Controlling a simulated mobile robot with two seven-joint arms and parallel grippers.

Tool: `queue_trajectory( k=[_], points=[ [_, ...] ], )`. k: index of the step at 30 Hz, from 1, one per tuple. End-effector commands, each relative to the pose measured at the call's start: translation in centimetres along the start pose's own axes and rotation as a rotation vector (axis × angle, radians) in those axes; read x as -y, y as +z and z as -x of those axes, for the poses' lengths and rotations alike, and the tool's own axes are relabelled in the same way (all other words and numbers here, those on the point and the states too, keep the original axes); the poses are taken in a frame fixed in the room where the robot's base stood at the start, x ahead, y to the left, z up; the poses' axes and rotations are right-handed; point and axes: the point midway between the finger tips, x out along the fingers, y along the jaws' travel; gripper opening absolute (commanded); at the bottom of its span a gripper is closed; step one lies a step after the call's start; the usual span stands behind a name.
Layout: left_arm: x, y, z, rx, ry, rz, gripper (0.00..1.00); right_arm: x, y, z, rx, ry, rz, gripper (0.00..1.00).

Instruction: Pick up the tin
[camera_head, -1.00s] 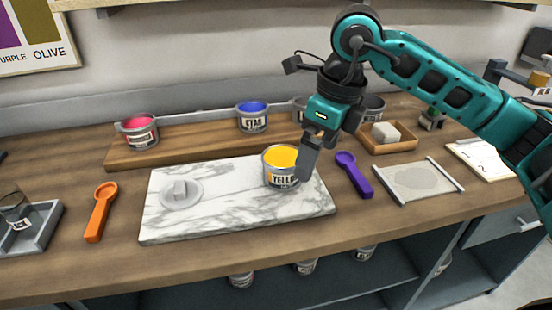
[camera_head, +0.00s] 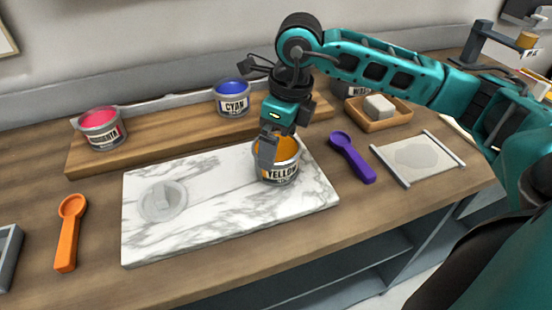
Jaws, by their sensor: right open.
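The yellow tin (camera_head: 281,173), labelled YELLOW, stands upright and lidless on the marble slab (camera_head: 220,220), near its right end. Its ink looks darker and more orange, apparently in shadow. My right gripper (camera_head: 267,153) points down at the tin's left part, and its fingers cover part of the rim and label. It is open with nothing held. I cannot tell whether the fingers touch the tin or how they straddle its wall. My left gripper is not in view.
An orange scoop (camera_head: 68,235) and a purple scoop (camera_head: 350,157) flank the slab.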

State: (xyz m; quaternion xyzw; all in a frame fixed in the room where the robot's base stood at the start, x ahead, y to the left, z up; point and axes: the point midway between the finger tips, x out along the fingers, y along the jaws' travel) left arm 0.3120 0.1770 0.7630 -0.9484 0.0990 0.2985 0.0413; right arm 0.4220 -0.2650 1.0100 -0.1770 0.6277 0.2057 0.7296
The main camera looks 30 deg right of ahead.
Motion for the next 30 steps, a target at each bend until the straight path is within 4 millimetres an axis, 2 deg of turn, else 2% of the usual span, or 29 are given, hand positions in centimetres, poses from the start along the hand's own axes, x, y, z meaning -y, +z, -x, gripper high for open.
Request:
queue_trajectory(
  k=[5,12,21,30],
  points=[
    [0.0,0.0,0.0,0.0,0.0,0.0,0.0,-0.1,0.0,-1.5,-0.002,0.003,0.0,1.0],
    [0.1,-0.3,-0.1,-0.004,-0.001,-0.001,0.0,-0.1,0.0,-4.9,-0.001,0.002,0.0,1.0],
    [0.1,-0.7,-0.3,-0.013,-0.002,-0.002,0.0,0.0,0.0,-5.5,0.001,0.001,0.001,1.0],
    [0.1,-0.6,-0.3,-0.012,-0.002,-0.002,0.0,0.0,0.0,-5.4,0.001,0.001,0.001,0.72]
  ],
)
